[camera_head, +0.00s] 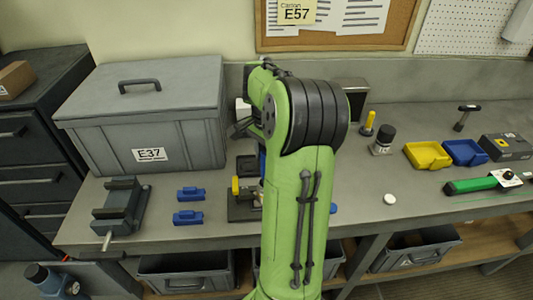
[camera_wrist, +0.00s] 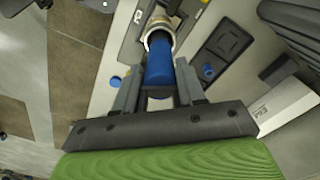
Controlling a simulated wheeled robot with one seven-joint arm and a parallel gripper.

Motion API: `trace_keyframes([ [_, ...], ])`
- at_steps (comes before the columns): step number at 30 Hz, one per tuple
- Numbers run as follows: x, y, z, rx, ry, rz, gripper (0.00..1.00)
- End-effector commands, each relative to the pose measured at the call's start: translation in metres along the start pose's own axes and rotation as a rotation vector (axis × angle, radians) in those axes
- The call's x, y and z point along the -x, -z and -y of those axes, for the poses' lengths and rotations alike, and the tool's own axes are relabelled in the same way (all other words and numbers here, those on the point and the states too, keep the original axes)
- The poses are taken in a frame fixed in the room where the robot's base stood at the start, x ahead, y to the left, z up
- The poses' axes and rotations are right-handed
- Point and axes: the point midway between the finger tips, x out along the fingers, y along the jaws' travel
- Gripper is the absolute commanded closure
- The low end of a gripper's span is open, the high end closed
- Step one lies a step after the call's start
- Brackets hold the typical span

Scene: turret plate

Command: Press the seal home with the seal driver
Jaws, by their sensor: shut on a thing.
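In the wrist view my gripper (camera_wrist: 159,66) is shut on a blue cylindrical tool, which looks like the seal driver (camera_wrist: 158,68). The tool's far end meets a pale metal ring-shaped housing (camera_wrist: 161,27). I cannot tell whether the tool is inside the ring or only against it. The seal itself cannot be made out. In the head view my green arm hides the gripper and most of the work spot. A dark fixture with a yellow part (camera_head: 238,205) shows just left of the arm on the bench.
A grey lidded case (camera_head: 185,125), a vise (camera_head: 120,208) and two blue blocks (camera_head: 190,193) stand left of the arm. The bench front right of the arm is mostly clear.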

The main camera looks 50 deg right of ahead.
Motion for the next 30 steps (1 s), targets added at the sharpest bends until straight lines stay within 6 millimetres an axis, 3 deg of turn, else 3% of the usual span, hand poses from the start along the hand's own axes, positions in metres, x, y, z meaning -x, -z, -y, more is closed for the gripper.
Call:
trace_keyframes([
  [8,0.002,-0.001,-0.001,0.000,-0.006,0.005,0.97],
  [30,0.056,0.000,0.000,0.001,-0.001,0.002,0.97],
])
